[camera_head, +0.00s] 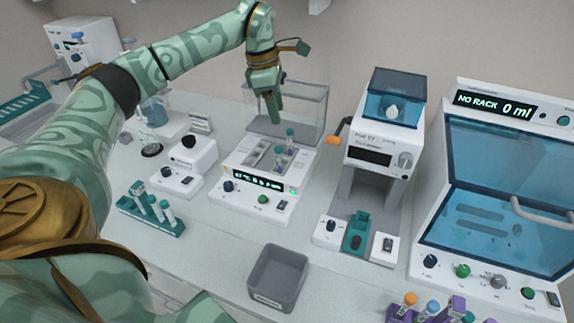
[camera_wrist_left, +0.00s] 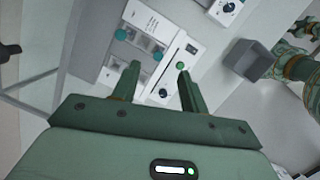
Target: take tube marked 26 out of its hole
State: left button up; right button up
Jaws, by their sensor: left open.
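Two teal-capped tubes, one (camera_head: 290,137) behind the other (camera_head: 278,155), stand upright in the holes of a white heater block (camera_head: 243,158) with a lit display. I cannot read a number 26 on any tube. In the left wrist view, their teal caps show as round dots, one (camera_wrist_left: 121,34) left of the other (camera_wrist_left: 158,55). My left gripper (camera_head: 272,112) is open and empty, pointing down above and behind the block. Its fingertips (camera_wrist_left: 158,68) are apart in the wrist view, with nothing between them.
A teal rack (camera_head: 172,229) with several tubes stands left of the block. A clear-walled tank (camera_head: 310,103) is behind it. A grey bin (camera_head: 278,278) stands in front, a white crank machine (camera_head: 372,155) to the right. The bench between block and bin is clear.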

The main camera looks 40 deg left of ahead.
pick_arm(q)
jog(key=a, duration=0.2)
jog(key=b, duration=0.3)
send_over(280, 157)
jog(key=a, duration=0.2)
jog(key=shift+n+y, duration=0.3)
jog(key=f, duration=1)
jog(key=shift+w+d, duration=0.2)
jog(key=f, duration=0.2)
jog(key=d+f+b, duration=0.1)
jog(key=f, duration=0.2)
jog(key=shift+f, duration=0.35)
jog(key=c, duration=0.9)
jog(key=shift+r, duration=0.1)
